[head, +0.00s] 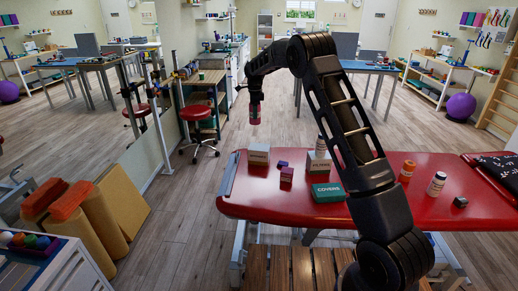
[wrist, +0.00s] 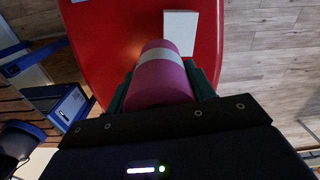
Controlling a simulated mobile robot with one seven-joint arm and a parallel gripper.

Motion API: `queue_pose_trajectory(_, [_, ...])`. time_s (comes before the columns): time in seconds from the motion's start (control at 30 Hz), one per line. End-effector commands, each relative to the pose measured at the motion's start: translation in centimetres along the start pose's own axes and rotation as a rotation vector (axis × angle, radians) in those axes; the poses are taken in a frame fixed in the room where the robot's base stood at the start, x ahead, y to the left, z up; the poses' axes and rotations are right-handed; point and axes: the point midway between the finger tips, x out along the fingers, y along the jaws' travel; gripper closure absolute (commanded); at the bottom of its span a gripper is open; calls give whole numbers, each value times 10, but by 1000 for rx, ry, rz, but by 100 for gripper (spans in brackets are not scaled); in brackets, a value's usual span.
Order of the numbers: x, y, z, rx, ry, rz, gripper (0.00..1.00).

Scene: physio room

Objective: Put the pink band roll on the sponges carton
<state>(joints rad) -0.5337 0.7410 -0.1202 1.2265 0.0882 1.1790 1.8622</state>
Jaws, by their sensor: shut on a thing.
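The pink band roll (wrist: 160,82), with a pale stripe around it, is in my gripper (wrist: 161,90), between the two green fingers. In the head view my gripper (head: 255,103) hangs in the air above and behind the red table's left end, with the roll (head: 254,119) at its lower end. A white carton (head: 258,155) stands on the table's left back part; its label is too small to read surely, but it may be the sponges carton. A white carton top (wrist: 180,33) shows in the wrist view, beyond the roll and apart from it.

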Motion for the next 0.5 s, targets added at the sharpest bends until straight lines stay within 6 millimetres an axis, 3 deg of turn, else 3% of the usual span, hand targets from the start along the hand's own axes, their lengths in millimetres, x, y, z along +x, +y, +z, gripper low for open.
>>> queue_pose_trajectory(0.1, [-12, -27, -11, -16, -1, -3, 78])
queue_pose_trajectory(0.3, [-24, -47, -21, -35, 0, -1, 78])
queue_pose_trajectory(0.5, [-6, -51, -23, -40, 1, 3, 78])
